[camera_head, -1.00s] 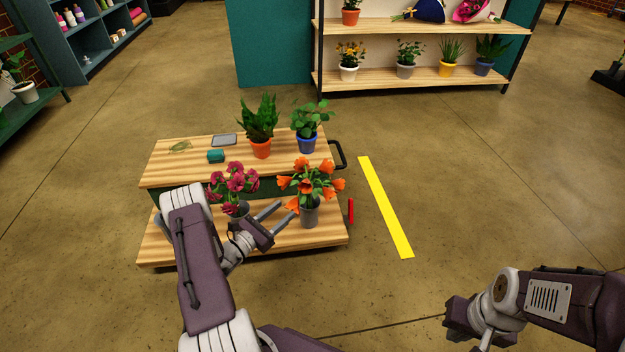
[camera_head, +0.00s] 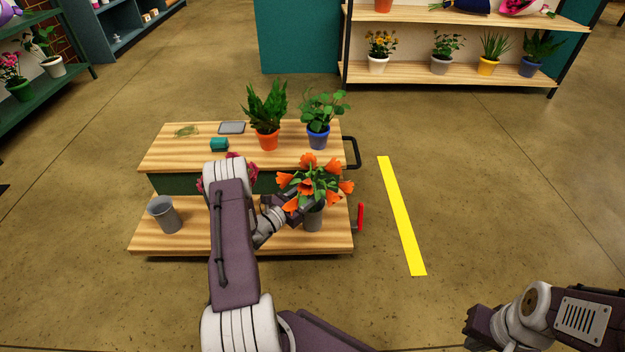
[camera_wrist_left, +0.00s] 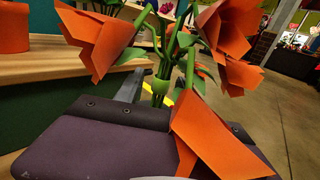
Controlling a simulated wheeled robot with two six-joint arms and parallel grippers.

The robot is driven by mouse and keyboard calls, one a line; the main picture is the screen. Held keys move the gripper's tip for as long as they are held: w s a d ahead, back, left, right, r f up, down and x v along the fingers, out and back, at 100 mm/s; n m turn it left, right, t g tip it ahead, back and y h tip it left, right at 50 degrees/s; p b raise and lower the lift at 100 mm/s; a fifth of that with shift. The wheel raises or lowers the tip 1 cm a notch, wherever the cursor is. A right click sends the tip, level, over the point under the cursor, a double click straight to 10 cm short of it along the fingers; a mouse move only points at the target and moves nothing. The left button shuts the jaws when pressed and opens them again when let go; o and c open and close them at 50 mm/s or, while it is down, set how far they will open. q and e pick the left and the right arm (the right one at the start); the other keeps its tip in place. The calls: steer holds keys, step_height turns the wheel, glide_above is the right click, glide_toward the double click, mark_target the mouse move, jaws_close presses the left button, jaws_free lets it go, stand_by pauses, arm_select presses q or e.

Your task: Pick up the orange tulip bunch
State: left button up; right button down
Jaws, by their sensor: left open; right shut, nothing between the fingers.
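The orange tulip bunch (camera_head: 316,181) stands upright in a grey pot (camera_head: 314,219) on the lower shelf of the wooden cart, at its right end. My left gripper (camera_head: 302,204) is open and reaches in at the bunch from the left, just under the blooms. In the left wrist view the orange blooms (camera_wrist_left: 228,45) hang close around the gripper, and the green stems (camera_wrist_left: 160,85) stand just beyond the gripper body, beside a grey finger. The other finger is hidden by a bloom. My right gripper (camera_head: 474,335) is shut and empty at the lower right, away from the cart.
Pink flowers (camera_head: 240,163) are mostly hidden behind my left arm. A tilted empty grey pot (camera_head: 164,214) is at the lower shelf's left. A fern (camera_head: 266,110) and a leafy plant (camera_head: 321,110) stand on the upper shelf. Floor around the yellow strip (camera_head: 401,215) is clear.

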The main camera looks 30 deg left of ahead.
arm_select(q)
steer(key=b+x, duration=0.2)
steer(key=x, duration=0.2)
steer(key=shift+s+f, duration=0.1)
jaws_close()
arm_select(e)
step_height(320, 180, down, 4)
steer(key=shift+r, duration=0.2)
steer(key=shift+r, duration=0.1)
